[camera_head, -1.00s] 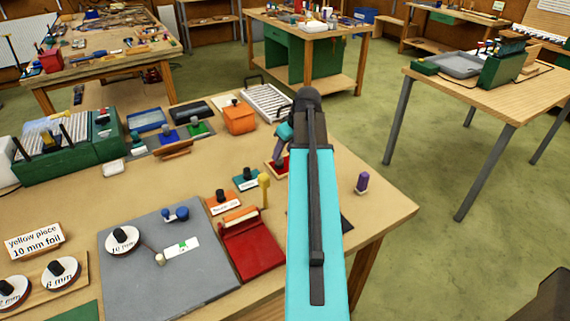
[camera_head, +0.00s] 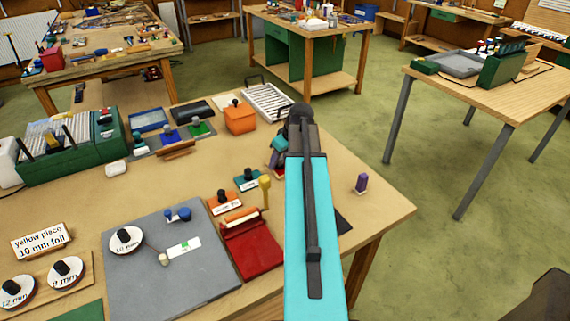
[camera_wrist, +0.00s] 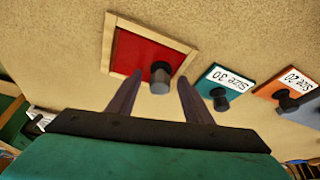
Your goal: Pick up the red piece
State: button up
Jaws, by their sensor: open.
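The red piece (camera_wrist: 135,58) is a flat red square in a pale wooden frame, with a dark knob (camera_wrist: 160,74) near one edge. It lies on the table in the wrist view. Nothing is held.
Beside it lie a teal Size 30 piece (camera_wrist: 214,83) and an orange Size 20 piece (camera_wrist: 290,84), both with dark knobs. A red stand (camera_head: 254,250), a grey board (camera_head: 165,285) and a purple-topped peg (camera_head: 361,182) share the table. Bare table surrounds the red piece's far side.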

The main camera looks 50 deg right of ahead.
jog(key=shift+c, duration=0.4)
jog(key=c, duration=1)
jog(key=shift+r, duration=0.15)
jog(key=shift+r+b, duration=0.85)
jog(key=shift+r, duration=0.6)
jog(key=s+r+b, duration=0.1)
jog(key=s+b, duration=0.3)
jog(key=s, duration=1.2)
jog(key=shift+r, duration=0.4)
